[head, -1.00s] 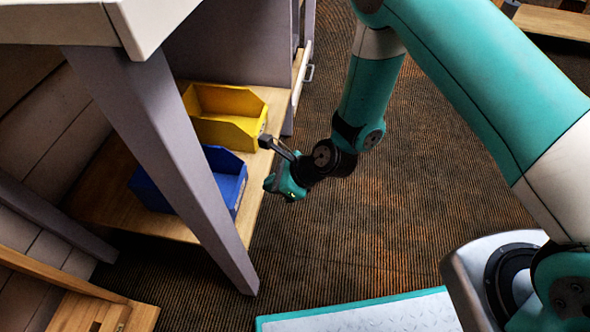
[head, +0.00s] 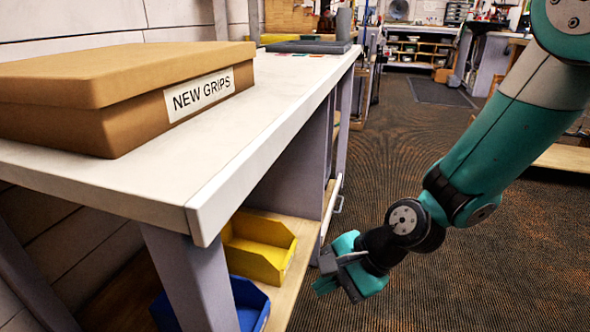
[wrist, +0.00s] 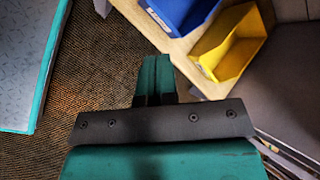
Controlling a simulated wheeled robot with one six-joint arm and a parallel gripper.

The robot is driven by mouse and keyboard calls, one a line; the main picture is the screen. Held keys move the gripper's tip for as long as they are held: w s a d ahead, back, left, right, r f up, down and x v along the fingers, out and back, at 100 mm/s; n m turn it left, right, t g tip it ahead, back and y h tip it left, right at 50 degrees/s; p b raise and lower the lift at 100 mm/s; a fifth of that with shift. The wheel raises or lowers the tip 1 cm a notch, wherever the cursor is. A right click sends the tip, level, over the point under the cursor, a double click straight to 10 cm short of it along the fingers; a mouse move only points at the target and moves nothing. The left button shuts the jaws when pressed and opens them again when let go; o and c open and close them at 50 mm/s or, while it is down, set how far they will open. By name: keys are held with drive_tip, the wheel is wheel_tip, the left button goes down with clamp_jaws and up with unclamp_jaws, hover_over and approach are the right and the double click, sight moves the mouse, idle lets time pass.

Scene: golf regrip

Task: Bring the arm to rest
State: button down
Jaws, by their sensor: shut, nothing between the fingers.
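My gripper (head: 326,272) is at the end of my teal and black arm, in the lower middle of the head view. It hangs in the air just to the right of the workbench's lower shelf. In the wrist view my gripper's (wrist: 155,75) two teal fingers are pressed together with nothing between them. Its fingers point toward the shelf side, with carpet below and to the left of them.
A workbench (head: 230,160) bears a closed cardboard box (head: 90,90) labelled NEW GRIPS. Its lower shelf (head: 292,290) holds a yellow bin (head: 262,250) and a blue bin (head: 245,300), close to my gripper. Carpet (head: 480,270) to the right is clear.

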drive_tip(key=s+d+r+n+h, duration=0.2)
drive_tip(key=s+d+r+n, duration=0.3)
drive_tip(key=s+r+n, duration=0.25)
drive_tip(key=s+d+r+n+h, duration=0.2)
drive_tip(key=s+d+r+n, duration=0.35)
drive_tip(key=r+n, duration=0.3)
wheel_tip(320, 180, up, 35)
drive_tip(key=p, duration=3.5)
drive_tip(key=shift+s+a+n+g, duration=0.2)
drive_tip(key=shift+a+n+g, duration=0.1)
drive_tip(key=shift+a+g, duration=0.15)
drive_tip(key=shift+r, duration=0.1)
